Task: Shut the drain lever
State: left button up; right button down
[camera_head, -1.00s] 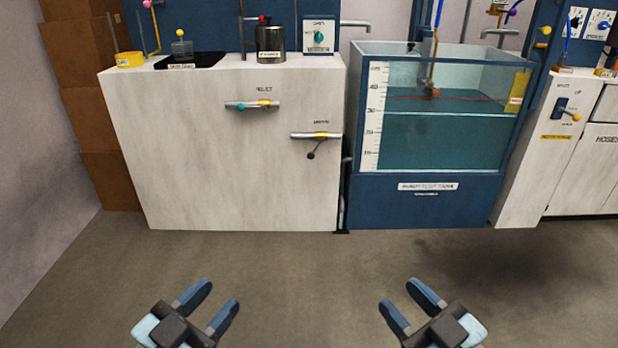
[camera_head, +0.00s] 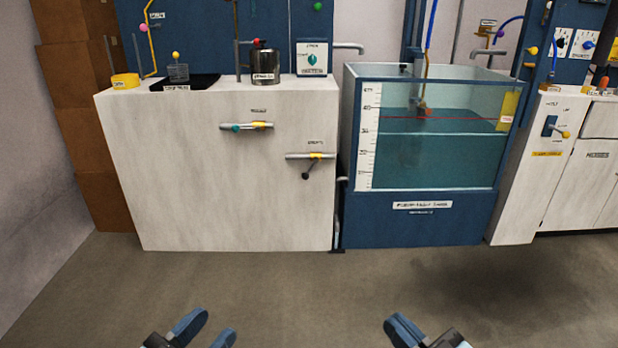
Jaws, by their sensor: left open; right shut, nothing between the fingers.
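The drain lever (camera_head: 307,171) is a short dark handle with a black knob. It hangs down and to the left from the yellow-collared pipe on the white cabinet front, under a small blurred label. My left gripper (camera_head: 214,326) is open and empty at the bottom edge, over the floor and well short of the cabinet. My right gripper (camera_head: 401,327) is shut and empty at the bottom edge, right of the left one. Both grippers are partly cut off by the frame and apart from the lever.
A second pipe with a teal-knobbed lever (camera_head: 237,128) sits up and left of the drain lever. The water tank (camera_head: 415,217) stands right of the white cabinet (camera_head: 200,200). The floor (camera_head: 290,290) in front is clear.

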pick_arm(q)
notch_tip(320, 180, up, 7)
jog(key=s+d+n+t+p, duration=0.1)
jog(key=s+n+p, duration=0.2)
jog(key=p, duration=0.6)
jog(key=shift+n+y, duration=0.3)
jog(key=shift+n, duration=0.5)
pick_arm(e)
notch_tip(320, 180, up, 7)
jog(key=s+a+m+t, duration=0.1)
jog(key=s+m, duration=0.2)
jog(key=m, duration=0.1)
jog(key=shift+m+h, duration=0.3)
pick_arm(q)
jog(key=shift+w, duration=0.1)
pick_arm(e)
jog(key=shift+w, duration=0.1)
